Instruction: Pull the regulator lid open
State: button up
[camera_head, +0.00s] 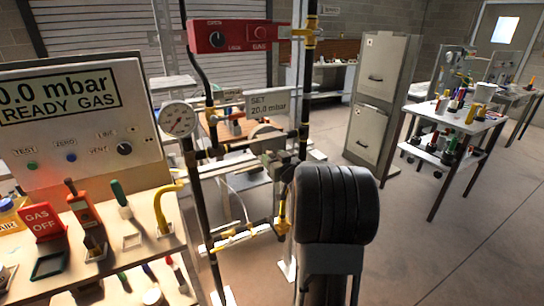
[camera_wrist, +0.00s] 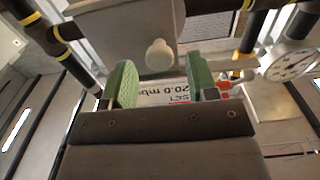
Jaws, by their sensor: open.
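In the wrist view, a grey flat-faced part (camera_wrist: 120,35) with a pale round knob (camera_wrist: 159,55) lies just beyond my gripper (camera_wrist: 159,78). It looks like the regulator lid, and it appears closed. The two green-padded fingers are apart, with the knob showing in the gap between them. Nothing is clearly held, and I cannot tell whether the fingers touch the knob. In the head view, my thick black arm link fills the lower middle and hides part of the pipework near the regulator.
A pressure gauge (camera_head: 179,119) and a "SET 20.0 mbar" sign (camera_head: 268,104) are on the pipe frame. A red switch box (camera_head: 230,36) hangs above. A bench with tools (camera_head: 130,210) stands left. Open floor (camera_head: 440,250) lies right, before a filing cabinet (camera_head: 376,95).

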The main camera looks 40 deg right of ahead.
jog(key=shift+w+d, duration=0.1)
jog(key=shift+w, duration=0.8)
grip_shut()
